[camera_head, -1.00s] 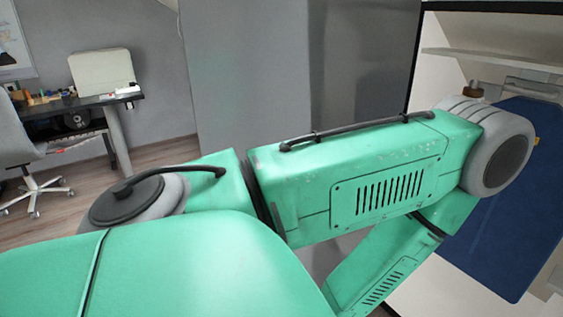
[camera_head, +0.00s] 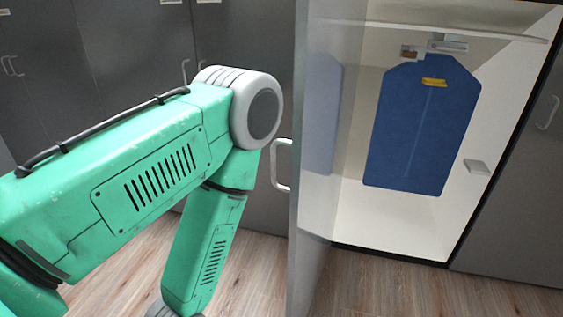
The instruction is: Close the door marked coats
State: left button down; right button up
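An open cabinet door (camera_head: 322,110) stands out from the cabinet front, seen nearly edge-on, with its glossy inner face toward the opening. A pale loop handle (camera_head: 282,165) sits at its left side, on the outer face. No coats marking is readable. Behind it the compartment (camera_head: 350,215) is open, and a blue garment bag (camera_head: 420,130) hangs inside. My green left arm reaches in from the left and bends at a grey elbow, with its forearm pointing down, left of the door. Its gripper is below the picture, and my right gripper is not in view.
Dark grey closed doors (camera_head: 110,60) with handles line the back left. Another grey panel (camera_head: 525,190) with a handle is right of the opening. Bare wood floor (camera_head: 400,290) lies in front of the compartment.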

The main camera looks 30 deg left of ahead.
aim_at(329, 34)
jog(key=i+j, duration=0.1)
jog(key=j, duration=0.3)
jog(key=i+j, duration=0.1)
jog(key=j, duration=0.65)
jog(key=i+j+z, duration=0.1)
jog(key=i+j, duration=0.25)
jog(key=i, duration=0.05)
